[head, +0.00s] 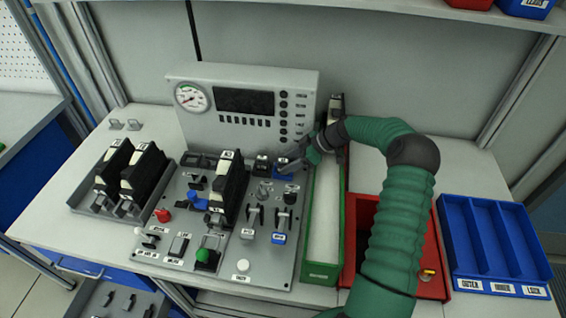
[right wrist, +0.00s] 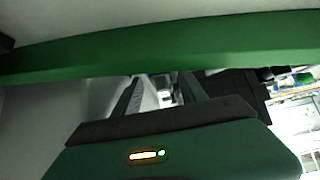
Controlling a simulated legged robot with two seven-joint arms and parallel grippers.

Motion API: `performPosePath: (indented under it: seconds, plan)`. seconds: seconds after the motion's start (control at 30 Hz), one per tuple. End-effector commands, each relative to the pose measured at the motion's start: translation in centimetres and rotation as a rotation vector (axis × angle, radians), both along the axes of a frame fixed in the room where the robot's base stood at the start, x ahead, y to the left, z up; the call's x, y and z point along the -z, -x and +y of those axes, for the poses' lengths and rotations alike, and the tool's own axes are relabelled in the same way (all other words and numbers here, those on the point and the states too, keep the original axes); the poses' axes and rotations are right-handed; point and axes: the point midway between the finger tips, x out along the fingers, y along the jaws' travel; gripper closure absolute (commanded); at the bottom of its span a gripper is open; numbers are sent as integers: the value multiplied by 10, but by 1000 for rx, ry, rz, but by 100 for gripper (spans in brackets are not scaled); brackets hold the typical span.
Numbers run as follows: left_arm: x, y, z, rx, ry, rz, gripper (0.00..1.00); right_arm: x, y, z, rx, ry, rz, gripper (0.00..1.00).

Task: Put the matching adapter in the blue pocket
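My right gripper (head: 312,152) hangs at the back right of the grey panel (head: 230,262), beside a blue piece (head: 285,172) near its back right corner; I cannot tell whether they touch. In the right wrist view, the two dark fingers (right wrist: 161,92) stand apart with a gap between them, and I make out nothing held. Which piece is the matching adapter is not clear. A black module with a white label (head: 229,185) stands on the panel, and a blue connector (head: 197,203) lies left of it. My left gripper is not in view.
A narrow green tray (head: 321,272), a red bin (head: 430,289) and a blue three-compartment bin (head: 500,285) stand on the right. My right arm partly covers the red bin. Black modules (head: 128,172) stand on the left. A console with a gauge (head: 240,100) is behind the panel.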

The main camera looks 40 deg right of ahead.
Motion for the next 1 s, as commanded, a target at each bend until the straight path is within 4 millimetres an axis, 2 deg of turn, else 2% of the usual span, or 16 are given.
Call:
performPosePath:
  seconds: [0.1, 0.3, 0.47, 0.73, 0.87, 1.0]
  plan:
    - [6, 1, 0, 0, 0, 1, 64, -26, 19, -17, 5, 6, -6, 51]
    - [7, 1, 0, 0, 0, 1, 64, -59, 41, -35, 3, 6, -9, 51]
    - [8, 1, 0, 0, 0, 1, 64, -70, 48, -41, 1, 5, -9, 51]
    - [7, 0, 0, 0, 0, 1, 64, -71, 48, -42, 2, 3, -10, 51]
    - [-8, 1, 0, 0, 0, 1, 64, -87, 48, -42, 2, 5, -11, 51]
    - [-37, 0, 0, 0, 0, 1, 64, -115, 48, -41, 2, 5, -11, 51]
